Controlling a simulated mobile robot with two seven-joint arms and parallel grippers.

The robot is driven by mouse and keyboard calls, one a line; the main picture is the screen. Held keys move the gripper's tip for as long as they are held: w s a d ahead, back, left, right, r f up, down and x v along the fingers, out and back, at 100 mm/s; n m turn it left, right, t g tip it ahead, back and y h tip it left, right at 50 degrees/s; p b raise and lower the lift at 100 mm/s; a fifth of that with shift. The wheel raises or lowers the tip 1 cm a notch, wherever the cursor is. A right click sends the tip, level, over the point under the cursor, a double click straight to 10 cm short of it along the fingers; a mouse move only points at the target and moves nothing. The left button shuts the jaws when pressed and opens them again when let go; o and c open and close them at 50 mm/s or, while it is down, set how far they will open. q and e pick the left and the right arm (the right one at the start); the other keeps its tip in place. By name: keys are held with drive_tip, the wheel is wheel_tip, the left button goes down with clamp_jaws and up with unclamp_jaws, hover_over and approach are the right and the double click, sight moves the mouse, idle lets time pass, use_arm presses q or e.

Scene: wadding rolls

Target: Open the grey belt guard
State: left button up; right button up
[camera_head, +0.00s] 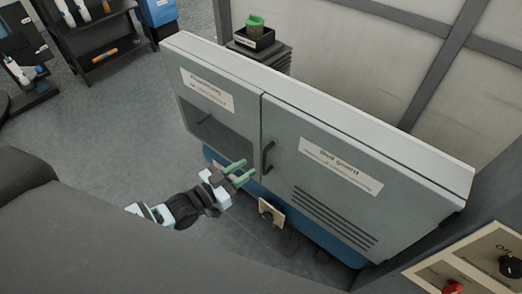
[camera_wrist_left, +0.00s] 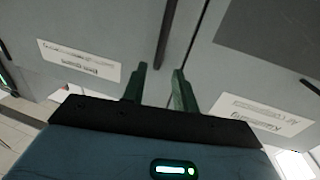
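The grey belt guard (camera_head: 390,200) is the right-hand door of a long grey cabinet in the head view, with a label and vent slots. It looks closed, flush with the panel to its left. Its dark upright handle (camera_head: 267,158) is near the door's left edge; the handle also shows in the left wrist view (camera_wrist_left: 167,35). My left gripper (camera_head: 243,171) has green fingers and is left of and a little below the handle, apart from it. In the left wrist view the fingers (camera_wrist_left: 160,70) are spread with nothing between them. My right gripper is not in view.
The left cabinet panel (camera_head: 222,101) has a label and a dark window. A small cream box (camera_head: 271,212) sticks out low below the doors. A control panel (camera_head: 470,270) with red and black knobs is at lower right. Open floor (camera_head: 110,130) lies to the left.

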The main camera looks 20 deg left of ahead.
use_arm(q)
hover_over(264, 173)
drive_tip(key=shift+w+a, duration=0.1)
drive_tip(key=shift+w, duration=0.25)
idle(0.3)
clamp_jaws()
